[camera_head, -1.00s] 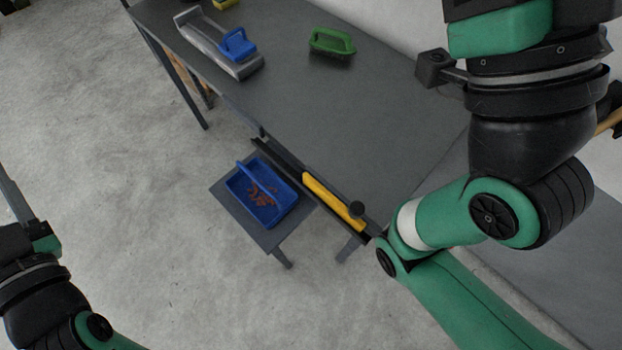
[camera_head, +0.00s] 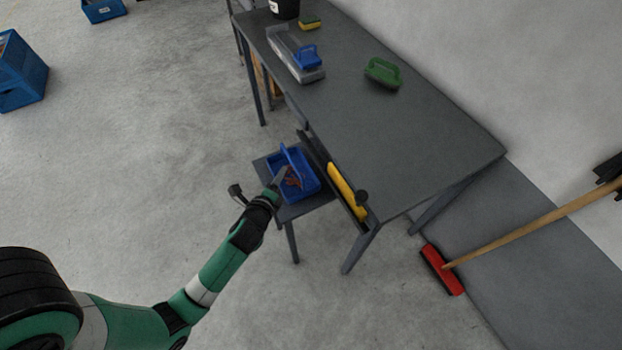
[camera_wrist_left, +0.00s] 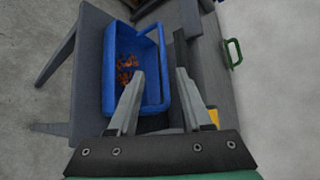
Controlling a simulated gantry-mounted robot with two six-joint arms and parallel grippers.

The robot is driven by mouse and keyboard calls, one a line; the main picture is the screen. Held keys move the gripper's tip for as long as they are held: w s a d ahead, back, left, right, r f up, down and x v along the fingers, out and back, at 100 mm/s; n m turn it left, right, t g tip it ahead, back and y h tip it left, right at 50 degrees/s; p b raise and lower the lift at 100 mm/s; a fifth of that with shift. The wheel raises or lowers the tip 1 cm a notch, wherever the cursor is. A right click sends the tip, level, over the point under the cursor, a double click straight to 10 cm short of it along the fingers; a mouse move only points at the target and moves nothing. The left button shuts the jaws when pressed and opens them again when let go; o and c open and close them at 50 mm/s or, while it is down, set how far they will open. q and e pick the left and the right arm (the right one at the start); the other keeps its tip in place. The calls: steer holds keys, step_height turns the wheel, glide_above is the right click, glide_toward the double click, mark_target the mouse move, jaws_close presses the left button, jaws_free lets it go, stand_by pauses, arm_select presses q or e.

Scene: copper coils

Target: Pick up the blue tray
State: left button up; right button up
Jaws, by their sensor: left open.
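The blue tray (camera_head: 312,184) sits on a small grey stand beside the long table, with copper-coloured pieces inside. It also shows in the left wrist view (camera_wrist_left: 108,82), with a raised blue handle on its right side. My left gripper (camera_head: 281,181) is over the tray in the head view and hides part of it. In the left wrist view my left gripper (camera_wrist_left: 160,74) has its two fingers apart with the tray's handle side between or just beyond them; contact cannot be told. My right gripper is not in view.
The grey table (camera_head: 430,140) holds a green brush (camera_head: 382,73), a grey dustpan-like holder with a blue-handled tool (camera_head: 306,57) and a yellow sponge. A yellow-handled item (camera_head: 345,190) lies along its near edge. A red broom (camera_head: 442,269) leans right.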

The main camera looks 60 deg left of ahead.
mark_target(289, 156)
arm_select(q)
steer(key=b+x, duration=0.5)
steer(key=x, duration=0.6)
steer(key=shift+a+r, duration=0.1)
steer(key=shift+w+a+b, duration=0.25)
steer(key=shift+b, duration=0.05)
steer(key=shift+c, duration=0.3)
jaws_close()
stand_by(0.5)
